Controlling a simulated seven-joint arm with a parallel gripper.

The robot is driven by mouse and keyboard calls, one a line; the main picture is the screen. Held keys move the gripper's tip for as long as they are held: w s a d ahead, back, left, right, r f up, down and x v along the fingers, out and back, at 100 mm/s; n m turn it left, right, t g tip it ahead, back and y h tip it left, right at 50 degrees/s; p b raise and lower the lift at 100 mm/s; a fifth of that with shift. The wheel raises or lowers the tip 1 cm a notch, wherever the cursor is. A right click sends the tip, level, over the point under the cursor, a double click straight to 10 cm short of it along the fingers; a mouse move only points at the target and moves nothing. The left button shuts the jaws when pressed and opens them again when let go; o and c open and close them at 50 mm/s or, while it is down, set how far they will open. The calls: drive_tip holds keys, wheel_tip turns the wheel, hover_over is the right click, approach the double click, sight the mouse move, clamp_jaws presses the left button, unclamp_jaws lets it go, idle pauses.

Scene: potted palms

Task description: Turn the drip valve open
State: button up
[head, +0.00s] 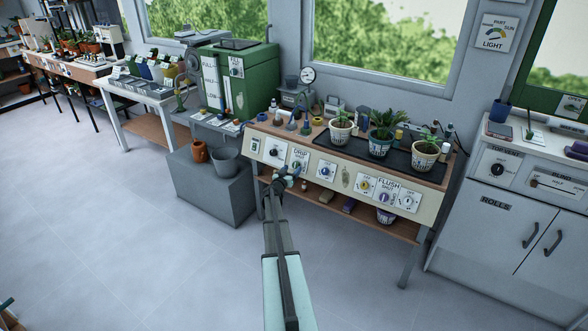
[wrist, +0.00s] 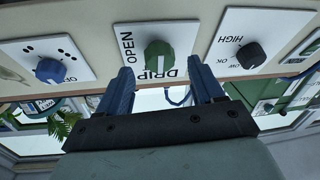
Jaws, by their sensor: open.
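The drip valve is a green knob (wrist: 158,55) on a white plate marked DRIP and OPEN (wrist: 127,42). The wrist view shows the panel upside down, with OPEN to the knob's left. A pale line on the knob runs roughly up and down there, across the direction of OPEN. In the head view the drip plate (head: 299,155) is on the bench's front panel, partly behind my gripper (head: 283,180). My gripper's blue fingers (wrist: 162,87) are open and empty, pointing at the panel. The knob lies between their lines, beyond the tips, with no contact visible.
In the wrist view a blue knob (wrist: 50,71) is left and a black HIGH/LOW knob (wrist: 250,55) right, both close by. Potted palms (head: 381,135) stand on the bench above. A grey block with pots (head: 225,163) stands left of the bench. The floor in front is clear.

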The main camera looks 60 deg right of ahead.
sight(296, 165)
drive_tip(key=shift+w+d, duration=0.15)
drive_tip(key=shift+d, duration=1.3)
drive_tip(key=shift+c, duration=0.2)
drive_tip(key=c, duration=1)
